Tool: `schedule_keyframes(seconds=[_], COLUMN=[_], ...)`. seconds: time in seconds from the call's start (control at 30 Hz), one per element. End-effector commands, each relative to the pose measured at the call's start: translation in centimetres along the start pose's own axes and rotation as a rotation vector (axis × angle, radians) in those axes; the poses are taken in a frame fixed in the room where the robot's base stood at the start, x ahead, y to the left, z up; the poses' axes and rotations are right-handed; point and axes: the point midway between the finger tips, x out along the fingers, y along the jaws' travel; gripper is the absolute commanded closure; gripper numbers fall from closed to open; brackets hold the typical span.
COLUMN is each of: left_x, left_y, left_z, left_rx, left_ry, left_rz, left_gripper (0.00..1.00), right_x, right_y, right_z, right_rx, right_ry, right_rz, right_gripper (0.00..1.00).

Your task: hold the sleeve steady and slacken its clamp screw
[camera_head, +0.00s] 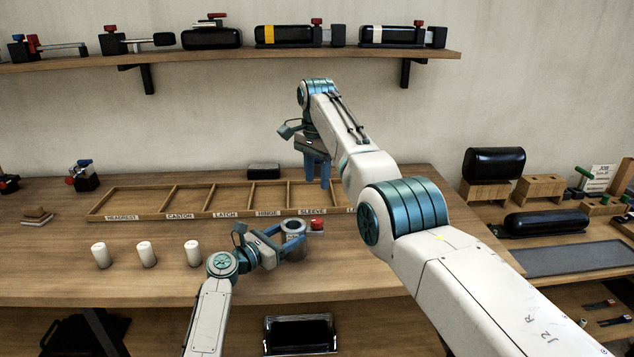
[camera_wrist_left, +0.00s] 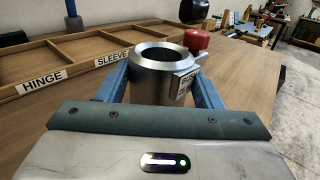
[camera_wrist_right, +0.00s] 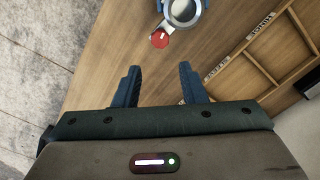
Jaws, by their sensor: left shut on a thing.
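The sleeve (camera_head: 292,255) is a grey metal cylinder with an open bore, standing upright on the bench in front of the tray. My left gripper (camera_head: 288,243) is shut on it, with a blue finger on either side in the left wrist view (camera_wrist_left: 150,88). The clamp screw has a red knob (camera_head: 317,224) at the sleeve's side, beside a small labelled block (camera_wrist_left: 186,82). My right gripper (camera_head: 318,178) is open and empty, raised over the tray's right part. The right wrist view shows its fingers apart (camera_wrist_right: 159,75), with the knob (camera_wrist_right: 160,40) and sleeve (camera_wrist_right: 183,13) beyond them.
A shallow wooden tray (camera_head: 150,216) with labelled compartments lies behind the sleeve. Several white cylinders (camera_head: 146,254) stand to the left. A black block (camera_head: 263,171) sits behind the tray. Black parts on wooden blocks (camera_head: 486,192) stand at the right. The bench front around the sleeve is mostly clear.

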Motion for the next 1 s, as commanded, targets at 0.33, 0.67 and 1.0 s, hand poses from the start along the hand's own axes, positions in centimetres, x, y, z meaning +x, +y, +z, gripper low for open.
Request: schedule_keyframes(seconds=[0.33,0.67,1.0], left_x=[0.0,0.0,0.0], left_y=[0.0,0.0,0.0], left_z=[-0.1,0.0,-0.1], left_rx=[0.0,0.0,-0.001], left_ry=[0.001,0.0,0.001], left_rz=[0.0,0.0,0.0], left_gripper=[0.73,0.73,0.73], right_x=[0.5,5.7,9.1], right_y=[-0.1,-0.3,4.1], right_z=[-0.3,-4.0,-6.5], right_rx=[0.021,0.392,0.85], right_ry=[-0.01,-0.215,-0.565], right_rz=[-0.02,-0.322,-0.635], right_gripper=[0.5,0.5,0.5])
